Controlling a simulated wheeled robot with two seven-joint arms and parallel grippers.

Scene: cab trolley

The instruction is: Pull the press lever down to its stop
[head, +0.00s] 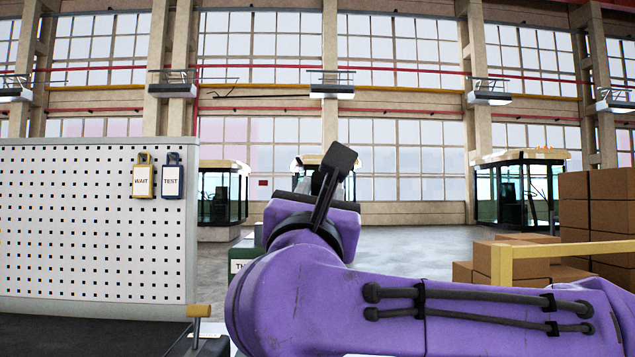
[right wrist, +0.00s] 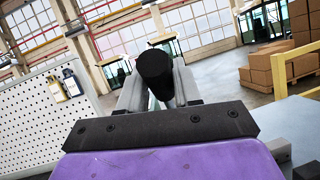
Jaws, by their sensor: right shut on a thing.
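The press lever's black, round-ended grip (right wrist: 155,72) shows in the right wrist view, pointing toward the camera. My right gripper (right wrist: 158,95) has its two grey fingers on either side of this grip and is shut on it. In the head view my purple right arm reaches in from the right, and its wrist and a black bracket hide most of the gripper (head: 343,188) and the lever. The rest of the press and the lever's stop cannot be made out. My left gripper is in neither view.
A white pegboard (head: 90,220) stands at left with WAIT (head: 144,180) and TEST (head: 173,180) tags. A tan handle (head: 199,310) rises by the dark bench top (head: 85,335). Cardboard boxes (head: 597,200) and a yellow rail (head: 555,250) are at right.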

